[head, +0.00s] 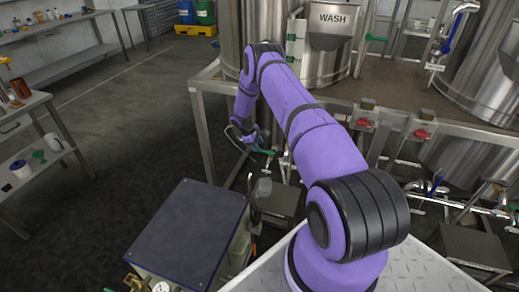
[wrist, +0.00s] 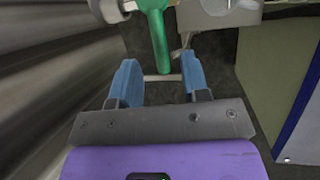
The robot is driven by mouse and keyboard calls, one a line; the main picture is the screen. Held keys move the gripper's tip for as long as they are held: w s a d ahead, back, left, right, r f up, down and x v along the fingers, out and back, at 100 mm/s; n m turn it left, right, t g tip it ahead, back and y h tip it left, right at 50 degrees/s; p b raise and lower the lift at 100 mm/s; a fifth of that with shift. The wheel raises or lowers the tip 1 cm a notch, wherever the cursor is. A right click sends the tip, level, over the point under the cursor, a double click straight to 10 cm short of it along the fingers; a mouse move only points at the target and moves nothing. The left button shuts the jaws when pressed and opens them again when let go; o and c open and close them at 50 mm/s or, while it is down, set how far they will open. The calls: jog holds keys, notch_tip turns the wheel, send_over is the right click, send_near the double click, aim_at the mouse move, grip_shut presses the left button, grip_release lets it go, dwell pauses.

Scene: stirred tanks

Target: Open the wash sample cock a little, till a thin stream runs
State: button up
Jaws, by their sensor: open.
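The tank marked WASH (head: 335,18) is a steel vessel at the top middle of the head view. A green lever handle (head: 267,152), which looks like the sample cock's, sits low in front of the tank stand, beside my gripper (head: 252,138). In the wrist view the green handle (wrist: 157,40) points down from a metal fitting. My gripper (wrist: 159,60) is open, with its two blue fingers on either side of the handle's lower end in the picture. I cannot tell whether they touch it. The cock's outlet is not clear.
A dark-topped cabinet (head: 189,232) stands low, left of my arm. Red valve handles (head: 421,134) sit along the steel stand's front. Another green handle (head: 376,38) is up beside the WASH tank. A workbench (head: 22,108) stands at the left, with open floor (head: 120,130) between.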

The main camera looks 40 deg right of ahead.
jog(key=shift+x, duration=1.35)
grip_shut()
jog(key=shift+s+a+n+t+h, duration=0.15)
jog(key=shift+s+a+n+t, duration=0.25)
jog(key=shift+n, duration=0.65)
jog(key=shift+s+a+n+t+h, duration=0.1)
jog(key=shift+s+a+n+t, duration=0.25)
jog(key=shift+n, duration=0.65)
jog(key=shift+s+a+n+t+h, duration=0.15)
jog(key=shift+s+a+n+t, duration=0.25)
jog(key=shift+n, duration=0.65)
jog(key=shift+s+d, duration=0.1)
jog(key=shift+s, duration=0.05)
